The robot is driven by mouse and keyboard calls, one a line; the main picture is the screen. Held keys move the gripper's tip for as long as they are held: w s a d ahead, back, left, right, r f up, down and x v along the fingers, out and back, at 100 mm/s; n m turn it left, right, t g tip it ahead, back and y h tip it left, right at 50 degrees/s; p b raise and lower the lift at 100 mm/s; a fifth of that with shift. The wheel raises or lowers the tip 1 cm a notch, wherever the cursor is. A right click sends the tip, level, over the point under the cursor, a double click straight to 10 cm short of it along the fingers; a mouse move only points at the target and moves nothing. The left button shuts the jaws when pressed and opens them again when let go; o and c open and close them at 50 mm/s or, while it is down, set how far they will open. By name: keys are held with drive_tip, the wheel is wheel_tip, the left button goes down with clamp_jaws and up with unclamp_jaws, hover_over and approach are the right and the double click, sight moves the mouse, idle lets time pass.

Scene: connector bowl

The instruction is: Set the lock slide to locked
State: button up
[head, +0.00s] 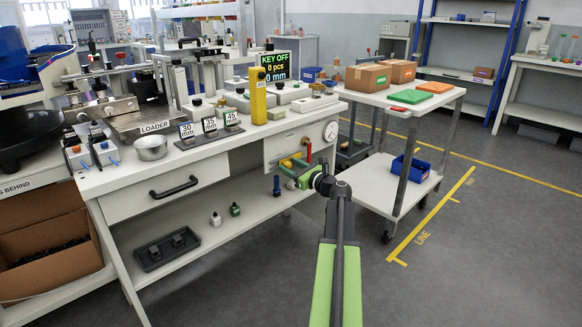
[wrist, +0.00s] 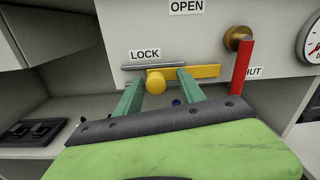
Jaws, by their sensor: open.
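The lock slide (wrist: 205,72) is a yellow bar with a round yellow knob (wrist: 155,83), on the pale panel under the LOCK label (wrist: 145,55) in the wrist view. The knob is at the left end of the visible bar, and the bar runs right toward a red lever. My gripper (wrist: 160,77) is open, with one green finger on each side of the knob. I cannot tell whether either finger touches it.
The red lever (wrist: 243,68) hangs from a brass pivot (wrist: 237,38) right of the slide, partly covering a label. A dial gauge (wrist: 312,40) is farther right. A drawer (head: 165,190) is left of the panel. A white cart (head: 385,95) stands to the right, with open floor nearby.

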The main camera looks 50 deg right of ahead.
drive_tip(key=s+a, duration=0.1)
drive_tip(key=s, duration=1.6)
drive_tip(key=shift+s+a, duration=0.2)
drive_tip(key=shift+a, duration=0.1)
